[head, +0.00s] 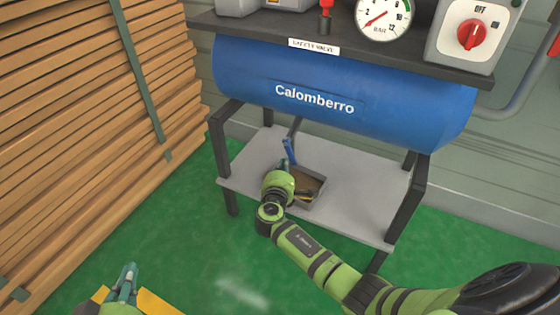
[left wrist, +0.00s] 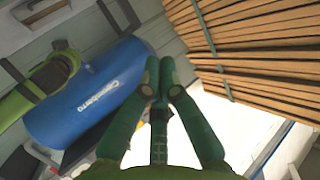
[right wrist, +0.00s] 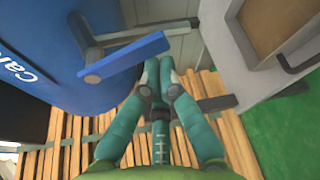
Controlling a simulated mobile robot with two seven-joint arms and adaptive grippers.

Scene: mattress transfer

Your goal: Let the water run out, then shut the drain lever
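The blue drain lever (head: 289,150) hangs on a dark pipe under the blue tank (head: 255,75). In the right wrist view the lever (right wrist: 130,55) lies at a slant to the pipe (right wrist: 140,32). My right gripper (right wrist: 158,70) is shut and empty; its fingertips are close to the lever's free end, and I cannot tell whether they touch. In the head view my right wrist hides most of that gripper. A grey tray with a brown inside (head: 308,188) sits below. I make out no water stream. My left gripper (left wrist: 160,70) is shut and empty, low at the left (head: 125,272).
The tank's stand has a grey lower shelf (head: 355,205) and dark legs (head: 405,200). A tall stack of planks (head: 70,110) fills the left side. A pressure gauge (head: 383,15) and a red knob (head: 473,35) are on top. Green floor (head: 190,230) is open in front.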

